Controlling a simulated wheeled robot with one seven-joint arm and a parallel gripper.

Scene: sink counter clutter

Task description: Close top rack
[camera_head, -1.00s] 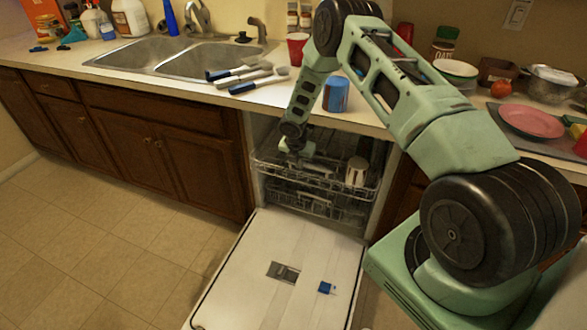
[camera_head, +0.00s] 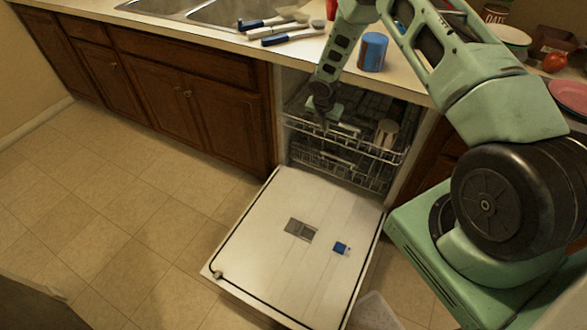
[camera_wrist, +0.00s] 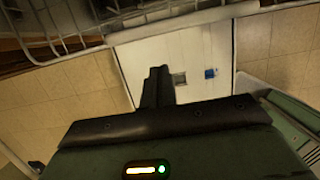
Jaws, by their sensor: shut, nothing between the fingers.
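The top rack (camera_head: 372,151) of the dishwasher is a wire basket in the upper part of the open cavity, and its front edge shows near the opening. It holds a pale cup (camera_head: 387,133) at its right side. My gripper (camera_head: 325,122) is by the left part of the rack, pointing down; I cannot tell whether it touches the wires. In the wrist view the dark fingers (camera_wrist: 156,84) are together and empty, and rack wires (camera_wrist: 60,42) show at the upper left.
The dishwasher door (camera_head: 270,260) lies open and low in front, with a blue dispenser part (camera_head: 342,248) on it. The bottom rack (camera_head: 340,170) sits inside below. Brushes (camera_head: 290,33) and a blue can (camera_head: 373,52) stand or lie on the counter above. Floor at left is clear.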

